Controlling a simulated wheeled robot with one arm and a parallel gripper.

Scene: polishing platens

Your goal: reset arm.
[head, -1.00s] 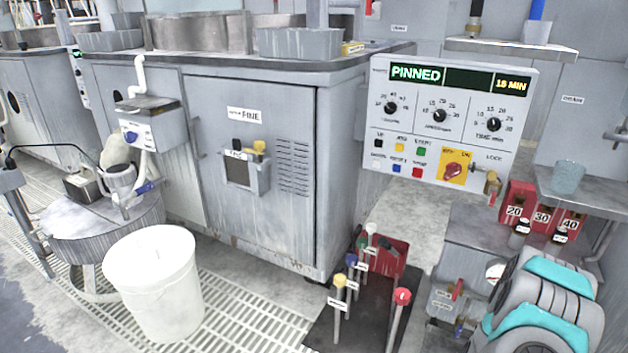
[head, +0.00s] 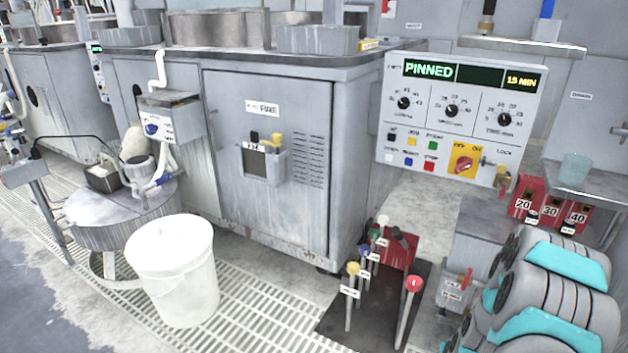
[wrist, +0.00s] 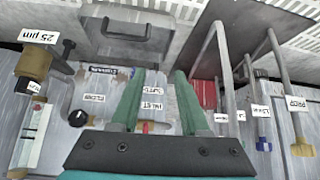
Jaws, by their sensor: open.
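My gripper (wrist: 158,88) shows in the wrist view with its two green fingers apart and nothing between them. Beyond the fingers is a grey surface with small labels and a black knob (wrist: 78,118). My arm (head: 555,265), grey and teal, is folded at the lower right of the head view. The gripper itself cannot be made out in the head view.
Levers with coloured knobs (head: 353,268) stand on a dark plate right of the cabinet (head: 230,210); levers also show at right in the wrist view (wrist: 279,90). The control panel (head: 455,120) reads PINNED. A white bucket (head: 175,270) stands on the floor grating.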

